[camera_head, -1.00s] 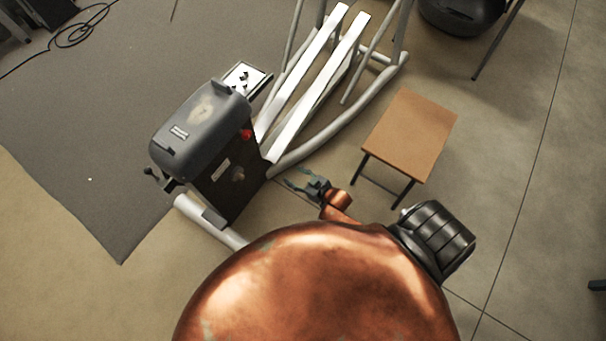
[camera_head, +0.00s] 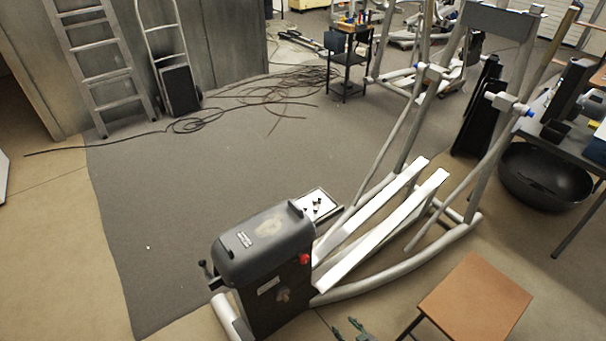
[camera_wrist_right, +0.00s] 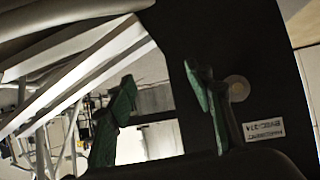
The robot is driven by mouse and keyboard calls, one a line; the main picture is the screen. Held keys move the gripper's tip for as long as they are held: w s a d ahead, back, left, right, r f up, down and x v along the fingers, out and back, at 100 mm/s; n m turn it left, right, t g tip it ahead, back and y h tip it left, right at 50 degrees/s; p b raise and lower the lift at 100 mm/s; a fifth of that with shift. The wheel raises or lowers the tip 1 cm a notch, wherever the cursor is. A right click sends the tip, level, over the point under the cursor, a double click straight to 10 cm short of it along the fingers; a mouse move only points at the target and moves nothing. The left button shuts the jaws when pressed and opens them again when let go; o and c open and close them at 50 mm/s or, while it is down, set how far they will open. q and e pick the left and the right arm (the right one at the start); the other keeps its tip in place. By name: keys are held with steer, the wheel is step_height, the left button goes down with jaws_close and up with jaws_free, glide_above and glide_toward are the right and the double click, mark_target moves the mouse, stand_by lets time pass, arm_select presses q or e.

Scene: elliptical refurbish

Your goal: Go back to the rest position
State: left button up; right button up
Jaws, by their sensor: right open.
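My right gripper (camera_head: 351,330) shows at the bottom edge of the head view, just right of the elliptical machine's base. In the right wrist view its two green fingers (camera_wrist_right: 162,108) stand apart with nothing between them. The elliptical machine (camera_head: 262,250) has a grey housing with a red knob (camera_head: 304,258) and long white rails. Its dark side panel with a label (camera_wrist_right: 262,130) fills the right of the wrist view, behind the fingers. I cannot tell the exact gap between gripper and panel. My left gripper is not in view.
A wooden-topped stool (camera_head: 474,300) stands at the lower right, close to the right gripper. A small tray (camera_head: 318,203) sits beside the housing. A black bowl-shaped container (camera_head: 545,180) is at the right.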

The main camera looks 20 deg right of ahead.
steer(key=s+d+f+g+h+p, duration=0.1)
steer(key=s+f+g, duration=0.1)
steer(key=s+f, duration=0.45)
steer(key=s+d+f+g+p, duration=0.1)
steer(key=s+f+g, duration=0.15)
steer(key=s, duration=0.65)
steer(key=s+d+f+g+h+p, duration=0.1)
steer(key=s+d+f, duration=0.1)
steer(key=s+f, duration=0.45)
arm_select(q)
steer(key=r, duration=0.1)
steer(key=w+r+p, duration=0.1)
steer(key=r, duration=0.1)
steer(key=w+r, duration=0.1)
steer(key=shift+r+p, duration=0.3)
steer(key=shift+p, duration=0.05)
arm_select(e)
steer(key=s+f+g, duration=0.1)
steer(key=s+g, duration=0.1)
steer(key=s, duration=1.1)
steer(key=s+f+m+g, duration=0.1)
steer(key=s+g, duration=0.2)
steer(key=s, duration=1)
steer(key=shift+a+f, duration=0.25)
steer(key=shift+a, duration=0.1)
